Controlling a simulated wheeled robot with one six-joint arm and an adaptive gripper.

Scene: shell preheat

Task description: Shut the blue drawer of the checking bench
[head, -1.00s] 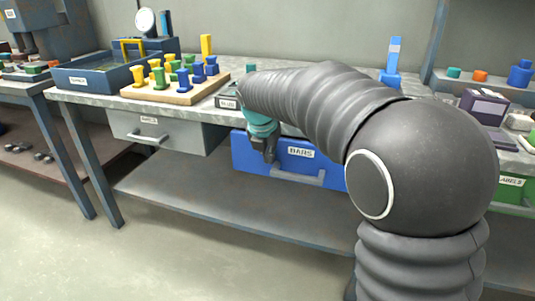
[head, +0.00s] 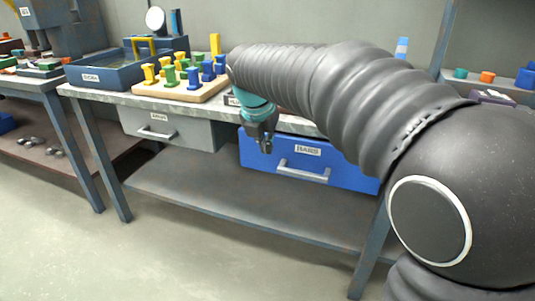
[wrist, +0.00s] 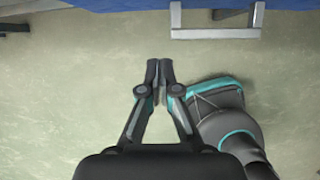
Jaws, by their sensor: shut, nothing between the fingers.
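The blue drawer (head: 258,160), labelled BARS, sits under the checking bench top (head: 120,97), with a grey bar handle (head: 303,172) on its front. Its top is partly hidden by my arm, and I cannot tell how far out it stands. My gripper (head: 265,148) points down in front of the drawer's left part, left of the handle. In the wrist view the gripper (wrist: 160,65) has its fingertips together and empty, over bare floor. The blue front (wrist: 295,4) and handle (wrist: 216,33) show at that view's top, apart from the fingers.
A grey drawer (head: 185,131) is left of the blue one. A peg board (head: 150,91) and a blue tray (head: 80,77) stand on the bench. A lower shelf (head: 220,190) runs beneath. Bench legs (head: 112,180) stand at the front. Open floor (head: 180,255) lies before the bench.

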